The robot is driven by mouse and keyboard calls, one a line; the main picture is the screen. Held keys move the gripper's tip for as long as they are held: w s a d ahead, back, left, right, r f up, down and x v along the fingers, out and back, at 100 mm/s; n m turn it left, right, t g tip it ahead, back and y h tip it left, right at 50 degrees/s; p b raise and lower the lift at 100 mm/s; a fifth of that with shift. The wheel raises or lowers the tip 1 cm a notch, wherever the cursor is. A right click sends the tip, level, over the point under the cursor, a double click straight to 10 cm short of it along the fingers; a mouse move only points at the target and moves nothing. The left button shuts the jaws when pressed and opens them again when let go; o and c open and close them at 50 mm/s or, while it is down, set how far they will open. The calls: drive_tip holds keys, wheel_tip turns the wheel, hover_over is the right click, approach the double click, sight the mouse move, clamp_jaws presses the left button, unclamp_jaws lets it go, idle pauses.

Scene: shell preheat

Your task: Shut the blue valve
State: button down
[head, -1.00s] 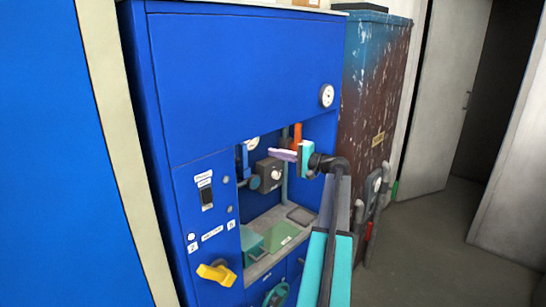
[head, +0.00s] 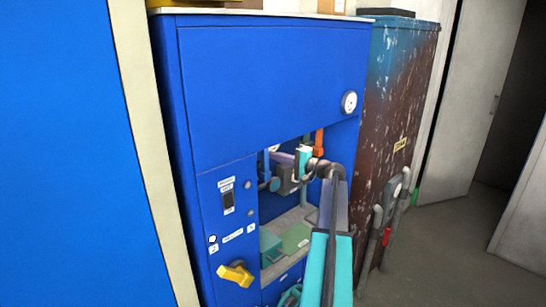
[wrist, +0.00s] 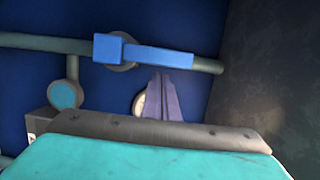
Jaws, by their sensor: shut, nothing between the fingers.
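The blue valve has a blue bar handle (wrist: 150,52) lying along a grey horizontal pipe (wrist: 45,43) in the wrist view. In the head view it shows as a small blue bar (head: 266,164) at the left of the cabinet's recess. My gripper (wrist: 162,76) is shut and empty, its purple fingers together. In the wrist view the fingertips appear just below the right part of the handle; I cannot tell whether they touch it. In the head view my gripper (head: 274,156) reaches into the recess, pointing left toward the blue bar.
An orange handle (head: 319,141) stands right of my gripper. A grey box (head: 288,184) sits just below it. A yellow knob (head: 236,274) juts from the cabinet front. A dark wall (wrist: 275,80) bounds the wrist view's right side.

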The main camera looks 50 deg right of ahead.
drive_tip(key=shift+a, duration=0.4)
